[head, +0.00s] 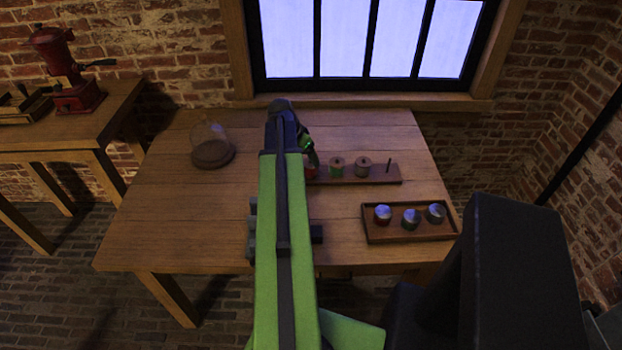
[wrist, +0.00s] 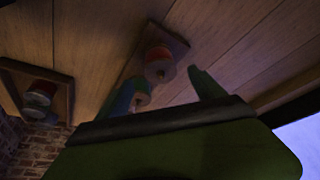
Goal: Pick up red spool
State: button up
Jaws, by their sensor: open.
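The red spool (head: 311,174) stands at the left end of a dark wooden rack (head: 375,181) on the table, partly hidden behind my arm in the head view. The wrist view shows a red-orange spool (wrist: 158,66) between and beyond the fingertips, apparently the same one. My gripper (wrist: 161,79) is open and empty, with a finger on either side of that spool's line. In the head view its end is by the rack's left end, mostly hidden by my arm. I cannot tell whether a finger touches the spool.
A tray (head: 410,239) with three metal-lidded jars lies front right. A glass dome (head: 211,138) stands at the back left.

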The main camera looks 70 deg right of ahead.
aim_at(309, 163)
jog(key=b+x, duration=0.1)
jog(key=x, duration=0.1)
jog(key=shift+d+f, duration=0.1)
jog(key=shift+f, duration=0.3)
jog(key=shift+r, duration=0.1)
jog(key=b+x, duration=0.5)
jog(key=shift+c, duration=0.5)
jog(key=c, duration=1.5)
jog(key=shift+r+p, duration=0.1)
jog(key=shift+p, duration=0.2)
notch_tip(309, 163, up, 10)
jog(key=p, duration=1)
jog(key=shift+r, duration=0.1)
